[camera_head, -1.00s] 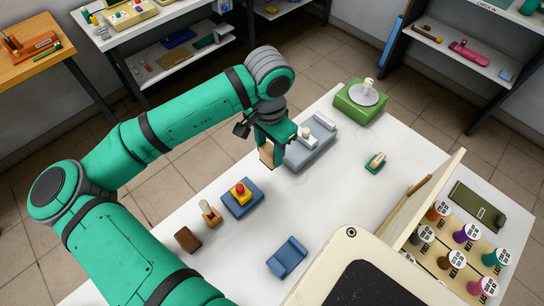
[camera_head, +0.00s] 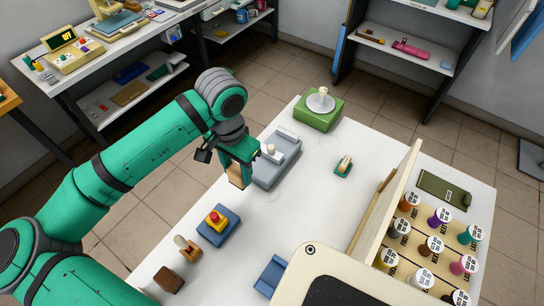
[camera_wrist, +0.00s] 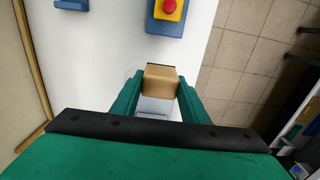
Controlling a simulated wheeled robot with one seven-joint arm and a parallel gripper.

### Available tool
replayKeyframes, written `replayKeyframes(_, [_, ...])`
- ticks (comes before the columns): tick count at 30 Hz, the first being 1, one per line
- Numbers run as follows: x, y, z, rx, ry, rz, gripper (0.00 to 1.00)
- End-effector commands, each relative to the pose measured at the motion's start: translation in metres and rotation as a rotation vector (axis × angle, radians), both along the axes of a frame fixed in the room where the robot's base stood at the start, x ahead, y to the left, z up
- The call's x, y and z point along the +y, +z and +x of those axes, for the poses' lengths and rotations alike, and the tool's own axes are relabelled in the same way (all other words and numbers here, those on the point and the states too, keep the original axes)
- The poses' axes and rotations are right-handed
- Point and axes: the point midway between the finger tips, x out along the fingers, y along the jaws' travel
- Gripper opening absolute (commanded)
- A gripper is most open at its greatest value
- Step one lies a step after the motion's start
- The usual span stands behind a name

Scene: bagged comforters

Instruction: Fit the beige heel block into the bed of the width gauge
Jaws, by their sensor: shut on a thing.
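My gripper (camera_head: 238,170) is shut on the beige heel block (camera_head: 235,180). In the wrist view the block (camera_wrist: 160,80) sits between the two green fingers, with a dark strip along its far edge. In the head view the block hangs at the near-left end of a long grey fixture (camera_head: 284,172), which looks like the width gauge. The fixture has a pale knob and a light raised piece at its far end. A pale grey surface shows just below the block in the wrist view. I cannot tell whether block and fixture touch.
A blue box with a red button (camera_head: 217,226) stands nearer on the white table. A wooden stand (camera_head: 188,250), a brown block (camera_head: 168,280) and a blue holder (camera_head: 271,276) are nearby. A green box (camera_head: 319,117) is at the far end.

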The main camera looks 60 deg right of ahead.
Motion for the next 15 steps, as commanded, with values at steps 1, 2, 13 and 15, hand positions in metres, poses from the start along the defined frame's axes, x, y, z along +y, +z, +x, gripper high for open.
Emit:
replayKeyframes(1, [-0.001, 0.0, 0.0, 0.0, 0.0, 0.0, 0.17])
replayKeyframes(2, [-0.002, 0.0, 0.0, 0.0, 0.0, 0.0, 0.17])
replayKeyframes(13, [-0.091, 0.013, 0.002, -0.006, -0.003, -0.003, 0.17])
replayKeyframes(15, [-0.114, 0.017, -0.001, -0.006, -0.003, -0.004, 0.17])
